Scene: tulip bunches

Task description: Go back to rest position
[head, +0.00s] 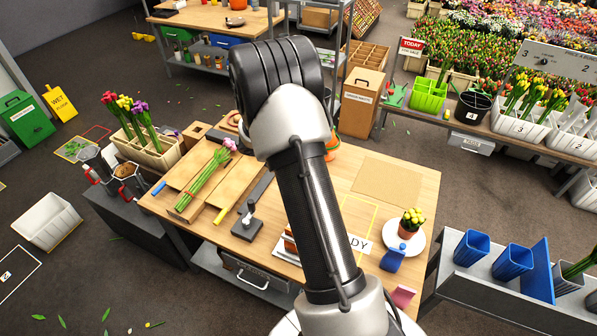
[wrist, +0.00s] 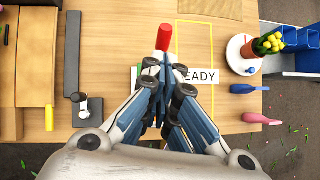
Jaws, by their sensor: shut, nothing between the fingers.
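My gripper (wrist: 165,85) shows in the wrist view, shut and empty. It is above the wooden worktable (head: 391,180), over the left part of the READY label (wrist: 201,76). In the head view my arm stands across the middle of the picture and hides the gripper and part of the table. A red cylinder-shaped thing (wrist: 164,37) shows just beyond the fingertips. I cannot tell its height or whether the fingers touch it.
A tulip bunch (head: 203,183) lies on the table's left boards. A dark stand (head: 247,222) is near the front edge. A potted yellow plant (head: 411,222) sits on a white plate at right, by blue (head: 393,258) and pink (head: 403,296) tools. The brown mat (head: 388,181) is bare.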

